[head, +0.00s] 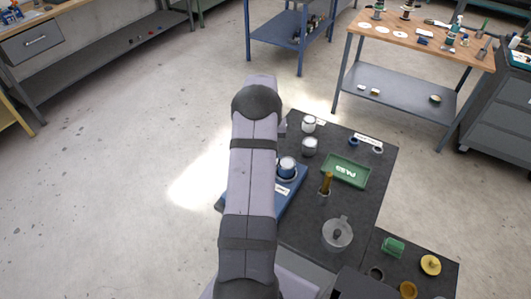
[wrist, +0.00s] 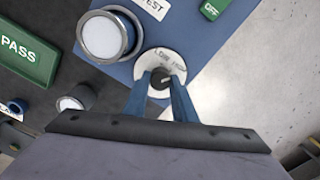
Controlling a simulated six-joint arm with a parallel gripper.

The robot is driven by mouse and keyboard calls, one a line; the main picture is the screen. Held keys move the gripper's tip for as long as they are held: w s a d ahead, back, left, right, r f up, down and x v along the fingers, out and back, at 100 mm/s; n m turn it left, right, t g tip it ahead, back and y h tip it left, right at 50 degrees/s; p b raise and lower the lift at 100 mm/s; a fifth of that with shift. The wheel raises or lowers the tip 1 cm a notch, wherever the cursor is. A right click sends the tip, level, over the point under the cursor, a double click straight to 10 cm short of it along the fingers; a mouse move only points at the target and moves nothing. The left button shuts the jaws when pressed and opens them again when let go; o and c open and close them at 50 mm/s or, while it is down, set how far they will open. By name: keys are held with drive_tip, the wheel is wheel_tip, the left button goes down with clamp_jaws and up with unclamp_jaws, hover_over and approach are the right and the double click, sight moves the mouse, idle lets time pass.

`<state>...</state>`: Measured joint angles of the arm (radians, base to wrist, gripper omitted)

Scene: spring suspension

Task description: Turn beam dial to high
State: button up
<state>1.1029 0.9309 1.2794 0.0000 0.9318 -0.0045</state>
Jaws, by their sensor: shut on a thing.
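The beam dial is a white disc (wrist: 172,60) marked "LOW" and "HIGH" with a small dark knob (wrist: 158,83) at its middle, on a blue base (wrist: 215,45). My gripper (wrist: 160,86) has its two blue fingers shut on the knob from either side. Where the knob points is too small to tell. A metal cup-like cylinder (wrist: 103,36) with a white top stands on the base, left of the dial. In the head view the blue base (head: 293,205) shows partly, and my arm hides the dial and my gripper.
A green tray (head: 346,171) marked "PASS" lies right of the base. Open floor lies left.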

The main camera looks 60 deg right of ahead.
drive_tip(key=shift+r, duration=0.1)
idle(0.3)
drive_tip(key=o, duration=1)
drive_tip(key=shift+o, duration=0.2)
drive_tip(key=shift+r, duration=0.1)
drive_tip(key=shift+r+b, duration=1.15)
drive_tip(key=shift+r, duration=2.4)
